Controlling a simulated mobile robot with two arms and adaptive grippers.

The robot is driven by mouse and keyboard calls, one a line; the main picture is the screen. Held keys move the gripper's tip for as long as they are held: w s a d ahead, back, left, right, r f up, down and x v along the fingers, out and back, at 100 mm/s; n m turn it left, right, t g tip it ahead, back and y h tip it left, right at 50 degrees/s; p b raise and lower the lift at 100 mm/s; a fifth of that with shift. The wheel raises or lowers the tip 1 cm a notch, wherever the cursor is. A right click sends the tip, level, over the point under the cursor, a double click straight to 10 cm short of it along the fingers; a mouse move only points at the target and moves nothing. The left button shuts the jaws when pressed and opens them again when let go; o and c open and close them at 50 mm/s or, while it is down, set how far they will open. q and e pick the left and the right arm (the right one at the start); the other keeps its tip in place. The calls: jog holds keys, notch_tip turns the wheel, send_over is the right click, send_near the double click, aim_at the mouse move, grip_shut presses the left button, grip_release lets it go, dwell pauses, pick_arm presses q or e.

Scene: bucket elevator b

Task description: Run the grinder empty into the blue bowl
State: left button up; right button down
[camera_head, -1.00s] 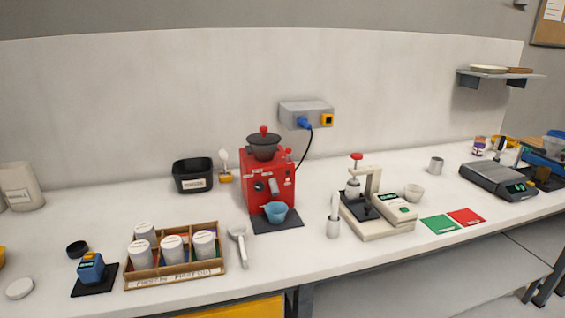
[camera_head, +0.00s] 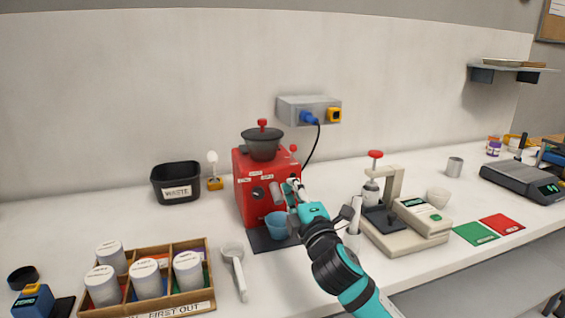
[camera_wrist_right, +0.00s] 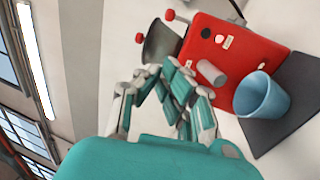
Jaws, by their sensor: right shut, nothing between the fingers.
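The red grinder (camera_head: 249,176) stands at the middle of the bench, with a dark hopper and red knob on top. The blue bowl (camera_head: 276,225) sits on the dark mat under its spout. My right gripper (camera_head: 291,186) is shut and empty, in front of the grinder's front face and above the bowl. In the right wrist view the gripper (camera_wrist_right: 160,75) is beside the hopper, with the grinder (camera_wrist_right: 240,55) beyond it and the blue bowl (camera_wrist_right: 262,97) to the right. I cannot tell if it touches the grinder. My left gripper is not in view.
A black waste bin (camera_head: 177,184) stands left of the grinder. A wooden rack (camera_head: 190,297) of white jars and a white scoop (camera_head: 236,268) lie in front left. A press device (camera_head: 402,225) stands to the right. A cable runs to the wall socket box (camera_head: 309,109).

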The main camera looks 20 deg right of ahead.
aim_at(292, 154)
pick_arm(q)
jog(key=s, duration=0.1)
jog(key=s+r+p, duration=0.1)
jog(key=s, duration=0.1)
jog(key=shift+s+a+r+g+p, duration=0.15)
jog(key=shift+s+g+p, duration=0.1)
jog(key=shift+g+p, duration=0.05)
pick_arm(e)
jog(key=d+x, duration=0.3)
jog(key=x, duration=0.9)
jog(key=shift+w+r, duration=0.2)
jog(key=shift+w, duration=0.05)
pick_arm(q)
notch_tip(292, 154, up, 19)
jog(key=p, duration=1.9)
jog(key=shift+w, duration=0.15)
pick_arm(e)
jog(key=g, duration=0.1)
jog(key=w+r+g, duration=0.1)
jog(key=g, duration=0.2)
jog(key=shift+w+a+r, duration=0.1)
jog(key=shift+w+r, duration=0.3)
jog(key=shift+f, duration=0.1)
